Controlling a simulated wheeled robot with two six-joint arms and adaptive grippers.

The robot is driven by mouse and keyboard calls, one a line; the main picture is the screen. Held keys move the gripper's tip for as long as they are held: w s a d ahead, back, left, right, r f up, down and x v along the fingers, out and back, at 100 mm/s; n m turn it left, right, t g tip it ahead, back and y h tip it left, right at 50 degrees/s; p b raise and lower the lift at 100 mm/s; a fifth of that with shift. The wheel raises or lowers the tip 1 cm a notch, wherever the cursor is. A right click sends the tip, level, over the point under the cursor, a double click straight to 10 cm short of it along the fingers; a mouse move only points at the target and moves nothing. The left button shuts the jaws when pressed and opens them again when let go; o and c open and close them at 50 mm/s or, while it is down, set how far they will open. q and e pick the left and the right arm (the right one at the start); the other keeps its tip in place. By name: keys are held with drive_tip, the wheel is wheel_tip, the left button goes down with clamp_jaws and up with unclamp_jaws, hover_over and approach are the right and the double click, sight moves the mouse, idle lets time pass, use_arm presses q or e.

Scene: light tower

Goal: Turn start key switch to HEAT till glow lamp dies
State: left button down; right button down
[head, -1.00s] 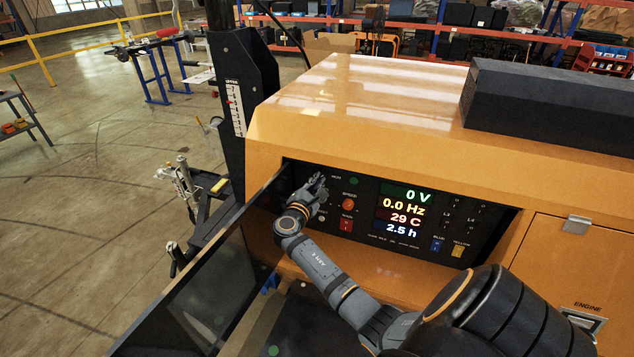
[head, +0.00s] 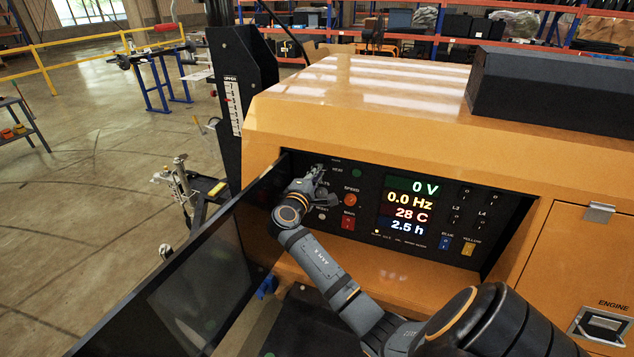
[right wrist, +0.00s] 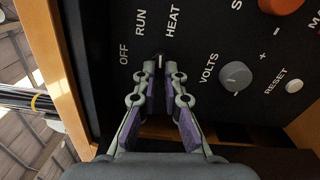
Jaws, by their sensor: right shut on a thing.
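The start key switch (right wrist: 160,57) is on the black panel in the right wrist view, among the labels OFF, RUN and HEAT. My right gripper (right wrist: 160,66) is shut on the key, its two fingertips on either side. They cover most of it, so its exact setting is hard to tell. In the head view my right gripper (head: 316,176) is at the panel's upper left and hides the key. A small pale dot (head: 376,232) below the display looks lit; its label is too small to read, so I cannot tell whether it is the glow lamp. My left gripper is out of view.
The display (head: 410,206) reads 0 V, 0.0 Hz, 28 C and 2.5 h. A grey VOLTS knob (right wrist: 235,76) and a RESET button (right wrist: 294,86) are close beside the gripper. The open dark panel door (head: 190,270) stands left of my arm.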

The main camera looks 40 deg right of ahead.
drive_tip(key=shift+f+m+b, duration=0.1)
drive_tip(key=shift+m+b, duration=0.7)
drive_tip(key=shift+m, duration=0.1)
drive_tip(key=c, duration=1.4)
unclamp_jaws()
drive_tip(key=shift+c, duration=0.2)
drive_tip(key=v, duration=1.2)
